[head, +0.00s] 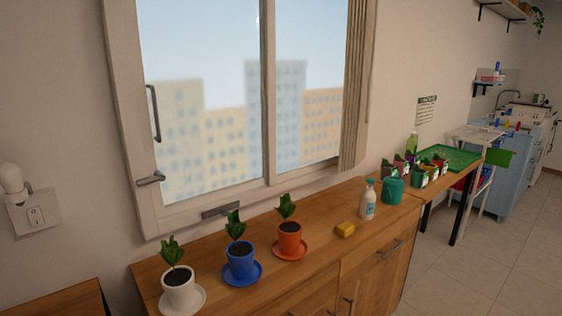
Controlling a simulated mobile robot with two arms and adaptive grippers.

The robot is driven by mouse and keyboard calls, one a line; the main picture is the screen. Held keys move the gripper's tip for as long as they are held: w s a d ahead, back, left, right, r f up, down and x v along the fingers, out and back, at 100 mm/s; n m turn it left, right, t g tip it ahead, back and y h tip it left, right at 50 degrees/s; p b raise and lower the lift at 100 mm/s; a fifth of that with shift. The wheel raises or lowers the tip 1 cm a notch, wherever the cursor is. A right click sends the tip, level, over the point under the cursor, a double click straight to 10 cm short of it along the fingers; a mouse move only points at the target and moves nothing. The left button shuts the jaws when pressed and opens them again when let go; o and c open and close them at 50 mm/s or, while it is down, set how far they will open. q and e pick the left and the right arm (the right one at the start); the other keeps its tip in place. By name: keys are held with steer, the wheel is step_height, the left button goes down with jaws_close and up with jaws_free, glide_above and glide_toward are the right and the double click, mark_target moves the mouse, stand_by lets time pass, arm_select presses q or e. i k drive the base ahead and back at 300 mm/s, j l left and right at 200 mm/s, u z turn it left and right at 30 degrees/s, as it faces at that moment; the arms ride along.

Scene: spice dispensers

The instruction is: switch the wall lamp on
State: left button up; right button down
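The wall lamp (13,184) is at the far left edge, a rounded white bulb on a short fitting, partly cut off by the frame. It shows no clear glow on the wall around it. Its pale wall plate (48,208) carries a small rocker switch (35,216) just below and right of the bulb. I cannot tell the rocker's position. Neither of my grippers is in view.
A wooden cabinet (330,262) stands under the window, bearing white (179,288), blue (240,262) and orange (290,240) plant pots, a yellow sponge (345,230) and a bottle (368,203). A wooden surface (60,302) lies below the lamp. Floor (470,270) is clear at right.

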mark_target(34, 213)
steer(key=u, duration=1.4)
